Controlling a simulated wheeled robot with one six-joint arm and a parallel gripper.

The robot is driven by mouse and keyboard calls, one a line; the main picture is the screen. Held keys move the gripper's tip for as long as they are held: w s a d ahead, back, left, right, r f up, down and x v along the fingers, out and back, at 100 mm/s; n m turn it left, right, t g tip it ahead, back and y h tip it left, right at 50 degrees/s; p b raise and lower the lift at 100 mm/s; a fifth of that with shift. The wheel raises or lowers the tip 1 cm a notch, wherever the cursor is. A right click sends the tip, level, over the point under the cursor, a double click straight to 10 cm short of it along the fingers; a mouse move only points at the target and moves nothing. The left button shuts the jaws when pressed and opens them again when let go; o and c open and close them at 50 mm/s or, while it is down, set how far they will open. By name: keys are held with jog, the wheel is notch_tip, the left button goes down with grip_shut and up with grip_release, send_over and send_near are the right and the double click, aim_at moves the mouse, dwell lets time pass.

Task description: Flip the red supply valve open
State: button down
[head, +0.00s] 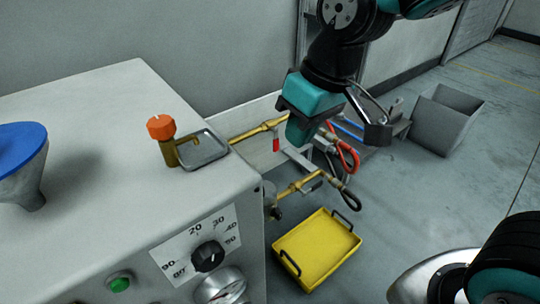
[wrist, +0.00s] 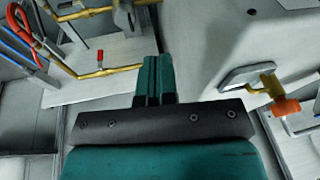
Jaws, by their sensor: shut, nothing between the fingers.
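The red supply valve handle (head: 276,144) is a small red lever on a brass pipe (head: 252,133) along the low wall. It hangs down, crosswise to the pipe, in the head view. In the wrist view the red handle (wrist: 100,56) sticks out from the brass pipe, left of my fingers. My gripper (head: 298,140) points down just right of the handle in the head view, with a gap between them. In the wrist view its teal fingers (wrist: 154,64) are closed together with nothing between them. The pipe's right part is hidden behind my gripper in the head view.
A grey machine with an orange knob (head: 160,127), a dial (head: 208,257) and a blue-topped funnel (head: 20,150) stands at left. A lower brass pipe (head: 297,187), hoses (head: 347,155) and a yellow tray (head: 318,249) are nearby. A grey bin (head: 440,125) stands right; floor is open beyond.

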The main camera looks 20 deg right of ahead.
aim_at(276, 145)
jog(key=w+a+f+m+t+h+b, duration=0.1)
jog(key=w+f+b, duration=0.4)
jog(key=w+f, duration=0.7)
jog(key=w+f+m+t+h+b, duration=0.1)
jog(key=w+f+t+h+b, duration=0.2)
jog(key=w+f, duration=0.9)
jog(key=w+h+b, duration=0.2)
jog(key=w, duration=0.1)
jog(key=shift+a+m+t+b, duration=0.3)
jog(key=shift+a+t+b, duration=0.1)
jog(key=w+d+f+b, duration=0.6)
jog(key=f+b, duration=0.2)
jog(key=shift+w+d, duration=0.3)
jog(key=shift+d, duration=0.05)
